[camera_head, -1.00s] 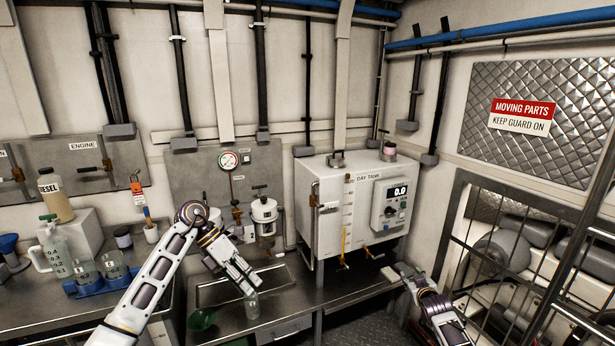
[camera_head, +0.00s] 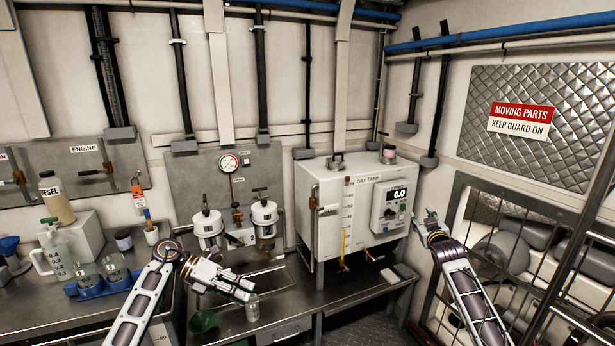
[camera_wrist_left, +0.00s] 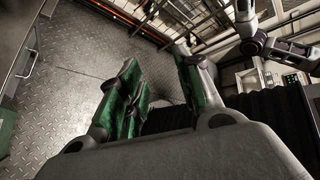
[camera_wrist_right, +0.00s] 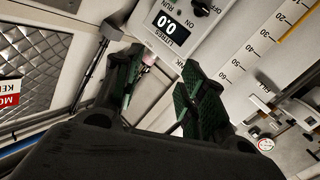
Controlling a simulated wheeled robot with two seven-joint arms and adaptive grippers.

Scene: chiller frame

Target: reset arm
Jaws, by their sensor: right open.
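My left gripper (camera_head: 245,288) is over the front of the steel bench, its fingers pointing right. In the left wrist view its green-padded fingers (camera_wrist_left: 156,68) stand apart with nothing between them, over the metal floor. My right gripper (camera_head: 428,222) is raised at the right side of the white day tank (camera_head: 333,215). In the right wrist view its green-padded fingers (camera_wrist_right: 160,62) are apart and empty, with the tank's display panel (camera_wrist_right: 172,28) reading 0.0 beyond them. Whether it touches the tank is unclear.
A glass jar (camera_head: 252,308) stands on the bench close to my left gripper. A green funnel (camera_head: 203,322), blue cup holder (camera_head: 104,287) and jug (camera_head: 55,255) are at left. A barred guard (camera_head: 470,215) encloses machinery at right.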

